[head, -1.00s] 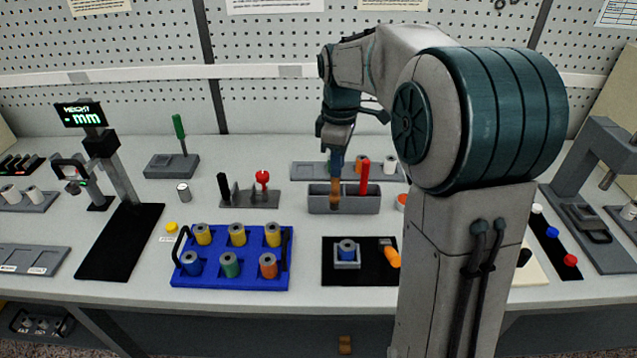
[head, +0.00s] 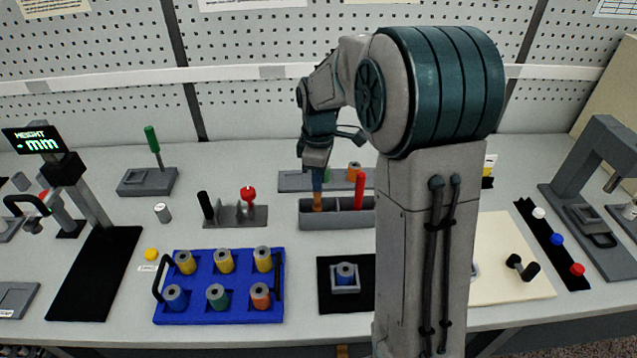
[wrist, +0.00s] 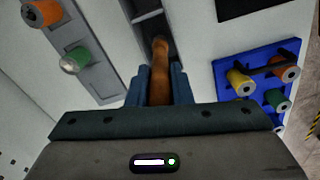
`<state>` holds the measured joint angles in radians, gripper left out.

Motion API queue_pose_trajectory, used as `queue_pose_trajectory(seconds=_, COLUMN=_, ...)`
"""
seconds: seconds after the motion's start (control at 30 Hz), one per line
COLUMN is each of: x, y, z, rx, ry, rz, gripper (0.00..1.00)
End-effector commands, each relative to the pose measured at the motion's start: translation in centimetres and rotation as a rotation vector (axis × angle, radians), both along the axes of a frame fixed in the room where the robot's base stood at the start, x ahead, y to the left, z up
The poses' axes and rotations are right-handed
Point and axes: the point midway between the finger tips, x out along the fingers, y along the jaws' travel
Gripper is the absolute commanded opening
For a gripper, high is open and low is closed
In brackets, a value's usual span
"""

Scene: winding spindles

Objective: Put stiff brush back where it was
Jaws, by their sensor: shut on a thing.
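The stiff brush, a brown stick-like piece, is held in my gripper (head: 317,188). It shows below the fingers in the head view (head: 318,203) and between the blue fingers in the wrist view (wrist: 160,72). My gripper is shut on it. The grey two-compartment holder (head: 340,219) is directly below. The brush points down at the left compartment, its lower end at or inside the opening; how deep it reaches I cannot tell. A red-handled tool (head: 359,189) stands in the right compartment.
A grey spool rack (wrist: 88,65) lies behind the holder. The blue tray (head: 232,310) with several spools is front left. A stand with a red-knobbed tool (head: 248,196) is left of the holder. A black mat (head: 327,300) with a blue spool in a block lies in front.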

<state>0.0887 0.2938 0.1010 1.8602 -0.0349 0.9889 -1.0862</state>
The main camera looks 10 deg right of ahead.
Motion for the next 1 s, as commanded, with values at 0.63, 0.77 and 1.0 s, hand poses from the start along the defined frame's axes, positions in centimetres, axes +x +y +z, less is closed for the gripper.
queue_pose_trajectory(seconds=0.63, x=0.0, y=0.0, z=-2.3, rx=0.0, ry=0.0, rz=0.0, gripper=0.41)
queue_pose_trajectory(seconds=0.77, x=0.0, y=0.0, z=-2.3, rx=0.0, ry=0.0, rz=0.0, gripper=0.41)
queue_pose_trajectory(seconds=1.0, x=0.0, y=0.0, z=-1.8, rx=0.0, ry=-0.001, rz=0.0, gripper=0.41)
